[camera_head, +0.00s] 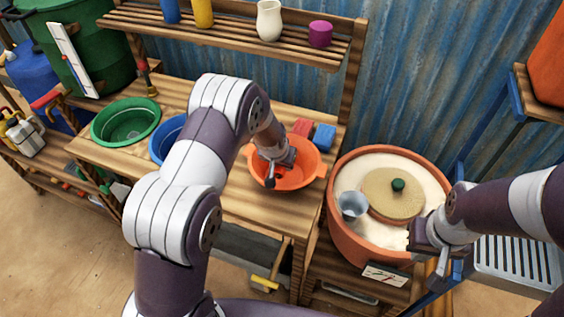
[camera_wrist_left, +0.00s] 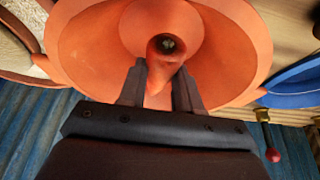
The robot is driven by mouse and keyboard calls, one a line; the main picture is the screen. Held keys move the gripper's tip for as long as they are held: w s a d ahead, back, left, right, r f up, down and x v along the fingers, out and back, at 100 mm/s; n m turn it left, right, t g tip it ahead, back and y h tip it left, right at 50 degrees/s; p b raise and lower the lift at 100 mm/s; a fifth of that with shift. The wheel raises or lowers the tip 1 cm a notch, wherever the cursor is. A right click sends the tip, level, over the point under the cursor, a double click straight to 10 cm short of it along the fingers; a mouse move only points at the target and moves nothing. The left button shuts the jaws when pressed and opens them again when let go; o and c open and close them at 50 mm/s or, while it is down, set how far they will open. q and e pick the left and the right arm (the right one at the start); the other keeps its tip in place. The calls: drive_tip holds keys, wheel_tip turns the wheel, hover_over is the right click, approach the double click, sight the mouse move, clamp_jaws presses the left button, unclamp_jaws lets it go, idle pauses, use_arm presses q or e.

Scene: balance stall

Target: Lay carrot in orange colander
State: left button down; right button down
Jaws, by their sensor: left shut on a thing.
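The orange colander (camera_head: 312,160) stands on the wooden table and fills much of the left wrist view (camera_wrist_left: 85,45). My left gripper (camera_head: 278,168) is down over the colander's bowl in the head view. In the left wrist view, its fingers (camera_wrist_left: 160,88) are shut on an orange carrot (camera_wrist_left: 166,55), whose blunt end with a dark centre faces the camera. The carrot is inside the colander's outline; I cannot tell if it touches the bottom. My right gripper (camera_head: 440,262) is at the front right edge of the big tub, and its finger gap is unclear.
A green basin (camera_head: 126,122) and a partly hidden blue basin (camera_head: 160,143) stand left of the colander. Red (camera_head: 302,127) and blue (camera_head: 323,136) blocks are behind it. The terracotta tub (camera_head: 345,222) holds a metal cup (camera_head: 352,205) and a round lid (camera_head: 385,200).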

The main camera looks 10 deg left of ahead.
idle(0.4)
use_arm(q)
drive_tip(key=c, duration=0.7)
unclamp_jaws()
drive_tip(key=d+b+v, duration=0.1)
drive_tip(key=v, duration=1.1)
drive_tip(key=s+a+r+g, duration=0.1)
drive_tip(key=s, duration=0.9)
drive_tip(key=s+a+r+n+g, duration=0.1)
drive_tip(key=s+a+g, duration=0.1)
drive_tip(key=s, duration=0.9)
drive_tip(key=shift+s+y, duration=0.15)
drive_tip(key=shift+y, duration=0.15)
